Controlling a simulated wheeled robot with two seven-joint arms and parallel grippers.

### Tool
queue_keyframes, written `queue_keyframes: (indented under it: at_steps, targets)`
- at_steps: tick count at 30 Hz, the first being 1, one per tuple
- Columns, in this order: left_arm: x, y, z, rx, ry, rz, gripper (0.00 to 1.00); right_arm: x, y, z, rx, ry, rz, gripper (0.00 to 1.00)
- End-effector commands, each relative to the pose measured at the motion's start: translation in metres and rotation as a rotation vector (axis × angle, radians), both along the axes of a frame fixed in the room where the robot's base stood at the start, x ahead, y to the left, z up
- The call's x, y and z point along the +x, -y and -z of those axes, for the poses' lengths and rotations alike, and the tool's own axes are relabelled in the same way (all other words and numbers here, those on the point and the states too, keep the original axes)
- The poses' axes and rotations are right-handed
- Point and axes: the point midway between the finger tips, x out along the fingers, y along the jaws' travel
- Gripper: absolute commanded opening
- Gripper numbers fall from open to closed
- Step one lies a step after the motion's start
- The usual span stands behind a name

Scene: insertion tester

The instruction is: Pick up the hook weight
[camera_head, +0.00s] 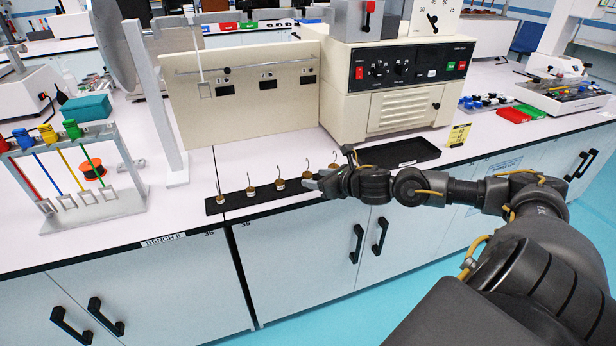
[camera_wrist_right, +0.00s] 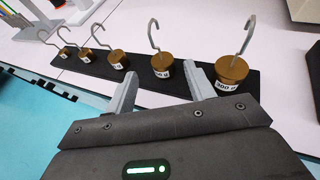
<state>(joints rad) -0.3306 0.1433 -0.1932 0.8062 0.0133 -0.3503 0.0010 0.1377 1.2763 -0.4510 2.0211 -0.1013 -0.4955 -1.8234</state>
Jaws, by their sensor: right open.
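Several brass hook weights with thin upright metal hooks stand in a row on a black tray (camera_head: 236,199) at the bench's front edge. My right gripper (camera_head: 318,182) is at the right part of the row, low and close to the tray. In the right wrist view, the open right gripper (camera_wrist_right: 162,70) has one hook weight (camera_wrist_right: 162,66) in line with the gap between its fingers, not clasped. Smaller weights (camera_wrist_right: 117,59) stand to the left. My left gripper is not in view.
A cream machine (camera_head: 405,85) with a back panel stands behind the row. An empty black tray (camera_head: 398,152) lies right of the gripper. A rack with coloured levers (camera_head: 75,165) and a grey post (camera_head: 160,110) stand left. Some bench surface between is clear.

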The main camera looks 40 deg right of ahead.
Motion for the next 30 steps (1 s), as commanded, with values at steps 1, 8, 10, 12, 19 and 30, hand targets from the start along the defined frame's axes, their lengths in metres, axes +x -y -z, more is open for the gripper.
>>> queue_keyframes:
  at_steps: [1,8,10,12,19,30]
  targets:
    - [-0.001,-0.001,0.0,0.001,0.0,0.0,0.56,0.002,0.0,0.0,0.001,0.001,0.0,0.54]
    - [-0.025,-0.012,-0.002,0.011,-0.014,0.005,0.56,0.031,0.0,0.006,0.006,0.003,0.002,0.54]
    - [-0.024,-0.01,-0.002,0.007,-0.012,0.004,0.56,0.039,-0.001,0.011,0.005,0.002,0.002,0.54]
    - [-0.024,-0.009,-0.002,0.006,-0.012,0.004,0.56,0.045,-0.001,0.015,0.003,0.002,0.002,0.54]
    - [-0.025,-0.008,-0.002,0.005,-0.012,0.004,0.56,0.049,-0.001,0.018,0.0,0.0,0.0,0.54]
    - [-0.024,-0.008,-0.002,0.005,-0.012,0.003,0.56,0.049,-0.002,0.017,0.0,0.0,0.0,0.15]
